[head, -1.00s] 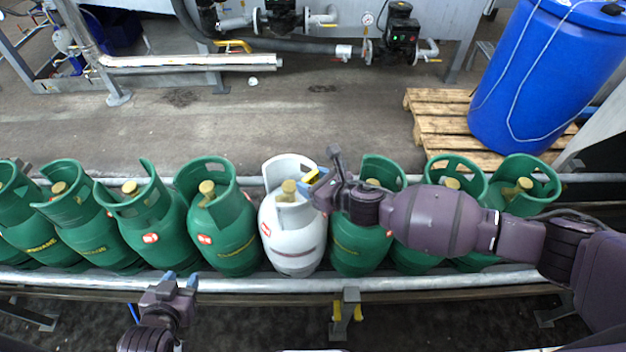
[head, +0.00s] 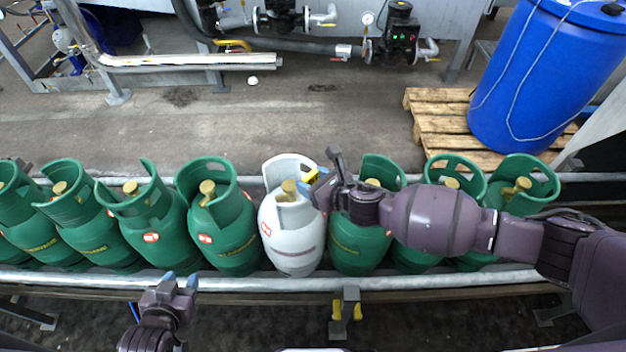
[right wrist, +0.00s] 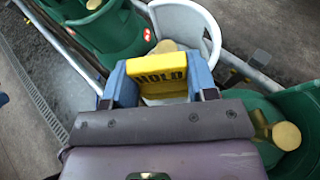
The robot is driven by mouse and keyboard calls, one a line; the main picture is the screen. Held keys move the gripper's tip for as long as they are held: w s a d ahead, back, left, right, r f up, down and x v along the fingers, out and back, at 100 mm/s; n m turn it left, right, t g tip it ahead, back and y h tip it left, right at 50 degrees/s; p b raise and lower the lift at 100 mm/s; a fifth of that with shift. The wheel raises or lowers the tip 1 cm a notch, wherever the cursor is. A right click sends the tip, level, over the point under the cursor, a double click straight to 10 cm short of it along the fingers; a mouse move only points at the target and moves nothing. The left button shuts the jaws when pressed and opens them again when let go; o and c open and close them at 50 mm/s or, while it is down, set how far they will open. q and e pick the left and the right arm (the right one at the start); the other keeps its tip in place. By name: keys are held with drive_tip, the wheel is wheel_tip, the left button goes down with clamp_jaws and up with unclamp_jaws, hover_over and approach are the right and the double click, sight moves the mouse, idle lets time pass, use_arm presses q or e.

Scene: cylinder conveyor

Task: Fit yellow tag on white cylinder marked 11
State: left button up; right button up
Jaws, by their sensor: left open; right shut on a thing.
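The white cylinder (head: 292,235) stands upright on the conveyor among green ones, with a red-edged label on its front; I cannot read a number on it. Its brass valve (head: 289,189) sits inside the open collar. My right gripper (head: 315,180) is at the right side of that collar. My left gripper (head: 180,282) is open and empty near the front rail.
Several green cylinders (head: 232,240) stand close on both sides of the white one. A metal rail (head: 420,281) runs along the conveyor's front. A blue drum (head: 535,80) on a wooden pallet (head: 440,125) stands behind at right.

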idle(0.6)
drive_tip(key=shift+f, duration=0.35)
idle(0.3)
drive_tip(key=shift+f+b, duration=0.75)
drive_tip(key=shift+f, duration=0.2)
drive_tip(key=shift+f+b, duration=0.65)
drive_tip(key=shift+f, duration=0.25)
drive_tip(key=o, duration=1)
drive_tip(key=shift+r, duration=0.1)
